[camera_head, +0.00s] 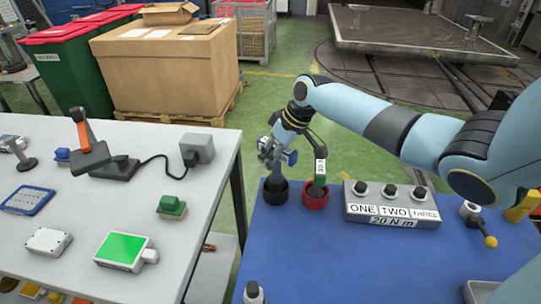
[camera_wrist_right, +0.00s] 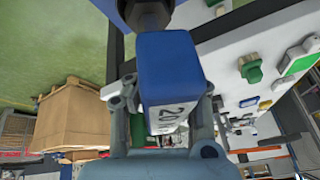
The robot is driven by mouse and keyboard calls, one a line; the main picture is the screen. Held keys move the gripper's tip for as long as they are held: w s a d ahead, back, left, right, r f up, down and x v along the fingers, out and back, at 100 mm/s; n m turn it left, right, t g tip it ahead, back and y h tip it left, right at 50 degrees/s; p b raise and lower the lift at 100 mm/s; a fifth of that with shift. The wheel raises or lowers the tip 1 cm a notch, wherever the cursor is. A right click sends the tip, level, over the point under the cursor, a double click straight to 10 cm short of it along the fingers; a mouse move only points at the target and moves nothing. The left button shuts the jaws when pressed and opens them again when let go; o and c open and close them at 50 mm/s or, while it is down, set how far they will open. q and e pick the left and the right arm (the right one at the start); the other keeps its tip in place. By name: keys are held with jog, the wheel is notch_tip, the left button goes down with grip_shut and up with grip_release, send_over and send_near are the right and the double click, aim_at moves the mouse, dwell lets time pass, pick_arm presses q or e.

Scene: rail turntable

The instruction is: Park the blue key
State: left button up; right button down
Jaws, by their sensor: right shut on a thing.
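The blue key, a blue block with a white label reading "20", is between the fingers of my right gripper (camera_head: 272,152). In the head view the blue key (camera_head: 291,157) is partly hidden by the gripper. A dark stem runs down from it toward a black cup (camera_head: 275,196) on the blue bench top. I cannot tell how deep the stem sits. A green key (camera_head: 319,183) with a label stands in the red cup (camera_head: 316,200) beside it. My left gripper is out of view.
A grey box (camera_head: 391,204) marked ONE, TWO, THREE and "20 N m" stands right of the cups. A yellow-knobbed lever (camera_head: 490,241) is further right. The white table (camera_head: 60,215) at left holds several devices. The blue bench's front middle (camera_head: 350,265) is clear.

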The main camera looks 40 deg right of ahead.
aim_at(271, 176)
jog(key=shift+f+b, duration=1.35)
jog(key=shift+f, duration=0.55)
jog(key=c, duration=1.2)
grip_release()
jog(key=shift+o, duration=0.2)
jog(key=v, duration=1.2)
